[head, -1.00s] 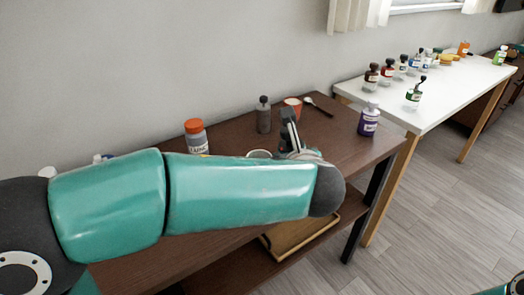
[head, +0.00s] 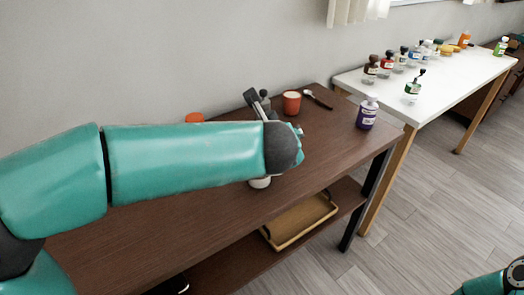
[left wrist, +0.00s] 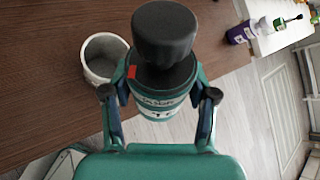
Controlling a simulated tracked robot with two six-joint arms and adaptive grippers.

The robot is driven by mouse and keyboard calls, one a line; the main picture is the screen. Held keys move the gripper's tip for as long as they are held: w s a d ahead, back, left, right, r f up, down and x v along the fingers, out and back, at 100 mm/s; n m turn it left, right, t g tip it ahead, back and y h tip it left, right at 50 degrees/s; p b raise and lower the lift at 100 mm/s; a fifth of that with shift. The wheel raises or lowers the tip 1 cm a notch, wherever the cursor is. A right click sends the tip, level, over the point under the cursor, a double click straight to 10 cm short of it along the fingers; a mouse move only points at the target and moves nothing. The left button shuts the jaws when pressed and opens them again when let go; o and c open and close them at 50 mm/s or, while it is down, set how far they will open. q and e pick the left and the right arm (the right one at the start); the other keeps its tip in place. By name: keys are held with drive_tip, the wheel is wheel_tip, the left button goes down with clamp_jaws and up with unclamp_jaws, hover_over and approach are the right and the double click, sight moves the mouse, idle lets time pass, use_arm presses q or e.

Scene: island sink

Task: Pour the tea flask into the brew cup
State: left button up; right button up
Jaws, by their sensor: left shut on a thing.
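The tea flask (left wrist: 160,92), a white container with teal label bands and a black cap, is between the fingers of my left gripper (left wrist: 158,94), which is shut on it. The cap faces the wrist camera. An open pale grey cup (left wrist: 104,60), which looks like the brew cup, stands on the brown table just left of the flask in the left wrist view. A white rounded end (head: 260,182) shows under the arm, probably the flask's lower end. My right gripper is out of view.
On the brown table (head: 335,135) stand a terracotta cup (head: 291,102), a spoon (head: 318,98), a purple bottle (head: 366,114) and an orange-lidded jar (head: 194,117). A tray (head: 300,221) lies on the lower shelf. Several bottles stand on the white table (head: 440,88).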

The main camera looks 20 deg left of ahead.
use_arm(q)
drive_tip(key=shift+w+a+r+n+h+p, duration=0.1)
drive_tip(key=shift+a+r+n+h+p, duration=0.2)
drive_tip(key=shift+a+h+p, duration=0.15)
idle(0.4)
drive_tip(key=shift+a+r+n+h+p, duration=0.25)
drive_tip(key=shift+n+h+p, duration=0.15)
drive_tip(key=shift+h+p, duration=0.4)
idle(0.6)
drive_tip(key=shift+r+n+g+h+p, duration=0.3)
drive_tip(key=shift+n+h+p, duration=0.15)
drive_tip(key=shift+p, duration=0.75)
drive_tip(key=shift+a+f+n+h+p, duration=0.1)
drive_tip(key=shift+f+n+h+p, duration=0.25)
drive_tip(key=shift+f+h+p, duration=0.2)
idle(0.8)
